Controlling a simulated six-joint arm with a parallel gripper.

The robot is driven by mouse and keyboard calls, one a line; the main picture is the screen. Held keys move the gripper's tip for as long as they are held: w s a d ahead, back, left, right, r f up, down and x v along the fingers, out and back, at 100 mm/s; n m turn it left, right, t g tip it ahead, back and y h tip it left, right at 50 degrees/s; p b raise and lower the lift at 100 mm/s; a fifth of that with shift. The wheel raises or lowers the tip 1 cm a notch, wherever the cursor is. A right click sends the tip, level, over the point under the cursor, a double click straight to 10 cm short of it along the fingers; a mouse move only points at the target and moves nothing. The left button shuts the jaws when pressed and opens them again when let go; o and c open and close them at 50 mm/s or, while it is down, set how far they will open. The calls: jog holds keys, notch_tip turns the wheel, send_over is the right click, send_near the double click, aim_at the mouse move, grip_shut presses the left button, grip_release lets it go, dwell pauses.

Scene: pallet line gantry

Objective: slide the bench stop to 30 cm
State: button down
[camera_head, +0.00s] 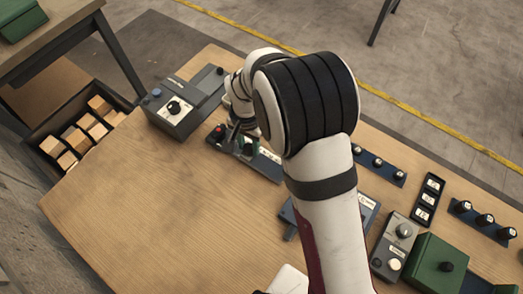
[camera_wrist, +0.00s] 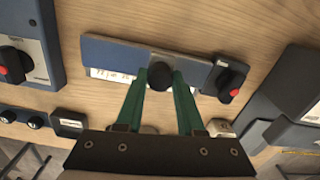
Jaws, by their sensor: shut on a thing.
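A blue-grey rail (camera_wrist: 112,52) with a white scale strip (camera_wrist: 108,74) lies on the wooden bench; the marks are too blurred to read. A black knob (camera_wrist: 160,70), which looks like the slider of the bench stop, sits on the rail towards its right part in the wrist view. My gripper (camera_wrist: 161,80) has its green fingers shut on this knob, one on each side. In the head view my gripper (camera_head: 243,146) is over the rail (camera_head: 265,165), partly hidden by my arm. A black part with a red knob (camera_wrist: 235,88) is at the rail's end.
A grey box with a dial (camera_head: 180,110) stands close to the rail's left end in the head view. A bin of wooden blocks (camera_head: 72,136) is at far left. Switch strips (camera_head: 378,163) and a green box (camera_head: 437,265) are at right. The bench's front left is clear (camera_head: 150,215).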

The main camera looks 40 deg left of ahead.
aim_at(249, 147)
jog(key=shift+a, duration=0.1)
jog(key=c, duration=0.5)
grip_release()
jog(key=shift+r, duration=0.1)
notch_tip(249, 147, up, 16)
jog(key=shift+f, duration=0.2)
jog(key=s+d+r+m, duration=0.1)
jog(key=d+r+m, duration=0.15)
jog(key=d, duration=0.95)
jog(key=s+d+r+m, duration=0.2)
jog(key=d+r, duration=0.1)
jog(key=d, duration=0.9)
jog(key=s+d+f, duration=0.1)
jog(key=s+d, duration=0.1)
jog(key=s, duration=0.1)
jog(key=s+d+f+m+y, duration=0.1)
jog(key=s+d, duration=0.1)
jog(key=s, duration=0.1)
jog(key=s+d+f+m, duration=0.1)
jog(key=s+d, duration=0.2)
jog(key=shift+s+d+f+m+y, duration=0.1)
jog(key=shift+f+m+y, duration=0.15)
jog(key=shift+y, duration=0.15)
